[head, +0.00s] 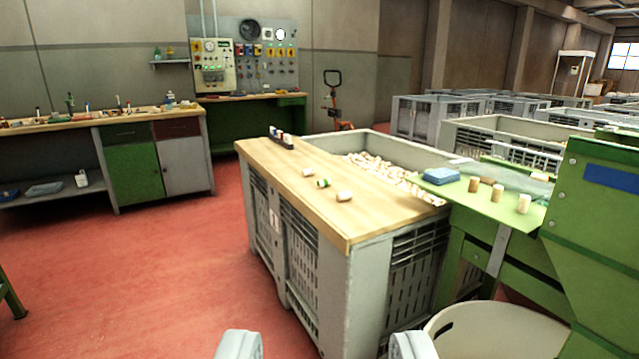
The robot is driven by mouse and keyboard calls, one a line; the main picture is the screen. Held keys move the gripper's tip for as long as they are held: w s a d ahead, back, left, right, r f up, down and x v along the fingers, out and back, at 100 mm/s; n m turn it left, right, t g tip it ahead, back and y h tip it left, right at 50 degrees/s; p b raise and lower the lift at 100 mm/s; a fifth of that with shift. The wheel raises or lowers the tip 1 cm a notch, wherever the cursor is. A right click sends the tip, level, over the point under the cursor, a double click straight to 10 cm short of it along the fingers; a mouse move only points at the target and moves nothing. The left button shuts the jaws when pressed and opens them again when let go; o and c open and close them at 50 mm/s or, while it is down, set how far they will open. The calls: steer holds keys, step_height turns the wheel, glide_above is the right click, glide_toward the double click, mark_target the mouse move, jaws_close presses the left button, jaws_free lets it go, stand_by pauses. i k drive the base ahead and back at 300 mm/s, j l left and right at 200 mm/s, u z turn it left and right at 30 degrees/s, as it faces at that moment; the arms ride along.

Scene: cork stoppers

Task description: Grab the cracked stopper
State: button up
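Three pale cork stoppers lie on the wooden board: one at the back (308,172), one with a green band in the middle (322,183), and one nearest the front (344,196). Three more stand upright on the green bench: a left one (474,184), a middle one (497,192) and a right one (523,203). They are too small to tell which is cracked. My gripper (327,346) shows at the bottom edge, its two grey fingertips wide apart and nothing visible between them. It is well short of the stoppers, in front of the crate.
The wooden board (290,165) covers part of a grey slatted crate (370,290), which holds many loose stoppers (385,175). A dark rack (282,140) and a blue cloth (441,176) lie nearby. A green machine (590,240) and pale tub (490,335) stand right. Red floor is clear left.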

mark_target(310, 172)
steer(key=i+j+z, duration=0.15)
steer(key=i+j, duration=0.25)
steer(key=i, duration=0.15)
steer(key=i+j+z, duration=0.15)
steer(key=i+j, duration=0.25)
steer(key=i+j+z, duration=0.2)
steer(key=i+j, duration=0.35)
steer(key=i+j+z, duration=0.15)
steer(key=i+j, duration=0.35)
steer(key=i+j+z, duration=0.15)
steer(key=i+j, duration=0.25)
steer(key=j, duration=0.3)
